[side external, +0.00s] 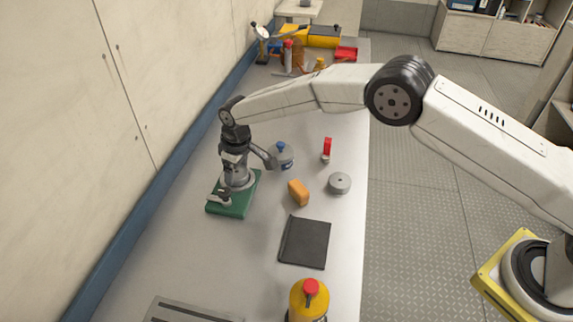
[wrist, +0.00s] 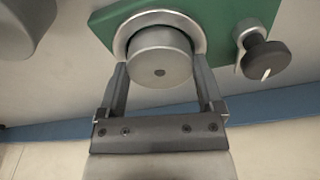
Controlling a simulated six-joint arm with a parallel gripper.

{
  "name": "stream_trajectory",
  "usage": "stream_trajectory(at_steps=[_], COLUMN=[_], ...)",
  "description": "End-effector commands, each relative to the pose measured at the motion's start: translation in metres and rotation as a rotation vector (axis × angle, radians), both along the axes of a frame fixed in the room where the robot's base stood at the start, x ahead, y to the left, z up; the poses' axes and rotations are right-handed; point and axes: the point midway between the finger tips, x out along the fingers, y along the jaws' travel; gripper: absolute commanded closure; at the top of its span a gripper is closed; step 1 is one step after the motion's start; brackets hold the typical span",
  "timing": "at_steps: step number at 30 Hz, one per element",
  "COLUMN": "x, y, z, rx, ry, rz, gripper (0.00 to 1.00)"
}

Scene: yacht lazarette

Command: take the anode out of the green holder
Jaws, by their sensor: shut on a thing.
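The anode (wrist: 160,58) is a short silver-grey cylinder with a small dark hole in its end. It sits inside a pale ring on the green holder (wrist: 103,22), a flat green plate with a black-knobbed clamp (wrist: 264,58) on its right in the wrist view. My gripper (wrist: 162,64) has one finger on each side of the anode and is shut on it. In the side external view the green holder (side external: 230,209) lies on the bench below my gripper (side external: 237,180), which hides most of the anode.
To the right of the holder are a clear bottle with a blue cap (side external: 281,157), an orange block (side external: 298,192), a grey disc (side external: 339,183) and a red-topped item (side external: 327,149). The wall is close on the left.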

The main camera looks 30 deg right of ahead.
Motion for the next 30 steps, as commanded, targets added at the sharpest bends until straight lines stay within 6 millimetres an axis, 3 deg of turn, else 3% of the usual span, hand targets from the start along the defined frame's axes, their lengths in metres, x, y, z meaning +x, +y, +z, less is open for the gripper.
stream_trajectory(at_steps=[11,30], x=[-0.004,-0.058], y=[-0.001,-0.021], z=[0.035,0.094], rx=[0.002,0.002], ry=[-0.001,-0.001], rz=[0.001,0.002], gripper=[1.0,1.0])
